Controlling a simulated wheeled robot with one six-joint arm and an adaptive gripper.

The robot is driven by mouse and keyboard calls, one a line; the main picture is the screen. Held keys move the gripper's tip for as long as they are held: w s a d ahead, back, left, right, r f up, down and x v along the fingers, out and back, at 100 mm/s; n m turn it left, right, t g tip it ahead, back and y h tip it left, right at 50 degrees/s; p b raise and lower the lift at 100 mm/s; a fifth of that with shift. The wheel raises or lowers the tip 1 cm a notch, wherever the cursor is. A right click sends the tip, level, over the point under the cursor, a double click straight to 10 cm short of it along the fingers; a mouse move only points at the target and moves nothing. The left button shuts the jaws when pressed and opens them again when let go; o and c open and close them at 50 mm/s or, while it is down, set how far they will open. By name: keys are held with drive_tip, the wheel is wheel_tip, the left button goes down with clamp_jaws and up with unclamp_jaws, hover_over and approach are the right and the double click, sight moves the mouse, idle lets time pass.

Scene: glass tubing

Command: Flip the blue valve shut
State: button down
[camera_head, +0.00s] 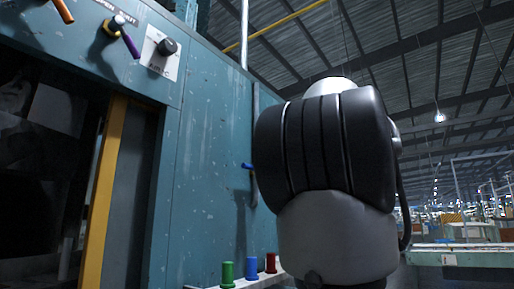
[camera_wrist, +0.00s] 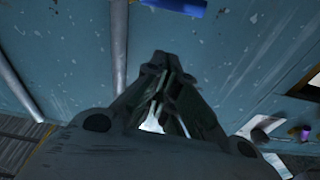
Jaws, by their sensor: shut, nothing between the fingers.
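The blue valve handle (camera_head: 247,166) shows in the head view as a short blue lever on a thin grey vertical pipe (camera_head: 254,120) along the teal wall. It sticks out to the left of the pipe, and its other end is hidden by my arm. In the wrist view the blue handle (camera_wrist: 176,5) lies at the top edge, partly cut off, beyond my fingertips and apart from them. My gripper (camera_wrist: 160,58) is shut and empty, pointing toward the teal wall. My gripper is hidden behind my arm in the head view.
A teal panel (camera_head: 205,130) fills the left. It carries a black knob (camera_head: 167,47) and a purple-handled switch (camera_head: 130,45). Green (camera_head: 227,274), blue (camera_head: 251,268) and red (camera_head: 270,263) spools stand on a ledge below. Open hall lies to the right.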

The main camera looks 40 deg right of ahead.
drive_tip(key=shift+v, duration=2.7)
